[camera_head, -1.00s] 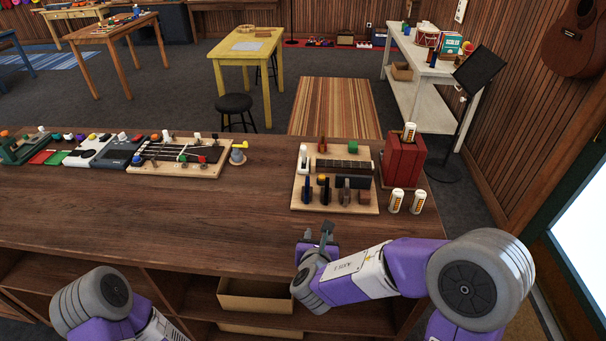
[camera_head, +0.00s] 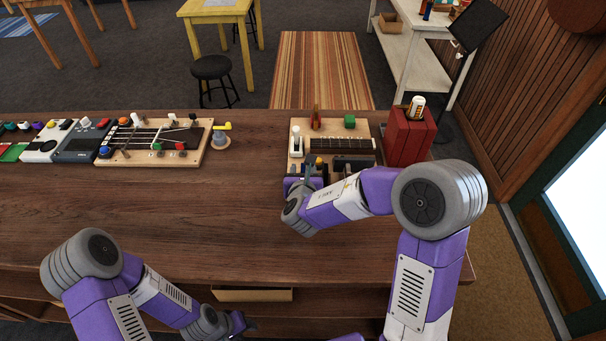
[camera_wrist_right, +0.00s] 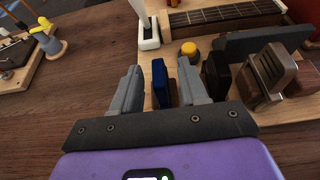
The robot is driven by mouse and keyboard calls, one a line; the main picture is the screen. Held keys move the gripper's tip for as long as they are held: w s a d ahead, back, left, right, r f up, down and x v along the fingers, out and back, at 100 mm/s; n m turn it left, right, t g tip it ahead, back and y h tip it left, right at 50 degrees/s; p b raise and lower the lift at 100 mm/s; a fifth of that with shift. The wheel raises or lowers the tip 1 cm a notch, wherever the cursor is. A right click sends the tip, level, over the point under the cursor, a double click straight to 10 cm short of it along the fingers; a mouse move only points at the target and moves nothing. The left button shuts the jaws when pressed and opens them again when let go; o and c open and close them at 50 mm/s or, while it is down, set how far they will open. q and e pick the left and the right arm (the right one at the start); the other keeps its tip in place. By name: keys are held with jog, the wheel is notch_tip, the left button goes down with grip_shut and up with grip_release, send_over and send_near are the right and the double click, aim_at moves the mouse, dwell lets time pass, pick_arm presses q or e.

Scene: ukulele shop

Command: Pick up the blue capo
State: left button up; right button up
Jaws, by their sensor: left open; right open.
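The blue capo (camera_wrist_right: 160,83) stands upright on the light wooden board (camera_head: 369,131), close to its front left edge. In the right wrist view my right gripper (camera_wrist_right: 157,84) is open, with one grey finger on each side of the capo. The capo is between the fingers, with a small gap showing on both sides. In the head view my right gripper (camera_head: 305,178) is at the board's front left, and the arm hides most of the capo. My left gripper (camera_head: 240,324) is low in front of the counter, empty.
A black capo (camera_wrist_right: 215,76) stands just right of my right gripper, with a brown-grey one (camera_wrist_right: 271,72) beyond. A yellow knob (camera_wrist_right: 188,48), a white capo (camera_wrist_right: 147,28) and a fretboard piece (camera_wrist_right: 220,15) are behind. A red box (camera_head: 408,138) stands right of the board.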

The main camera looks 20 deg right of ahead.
jog(key=shift+w+d+f, duration=0.15)
jog(key=shift+w+f, duration=0.1)
jog(key=shift+w, duration=0.35)
grip_shut()
jog(key=shift+r, duration=0.1)
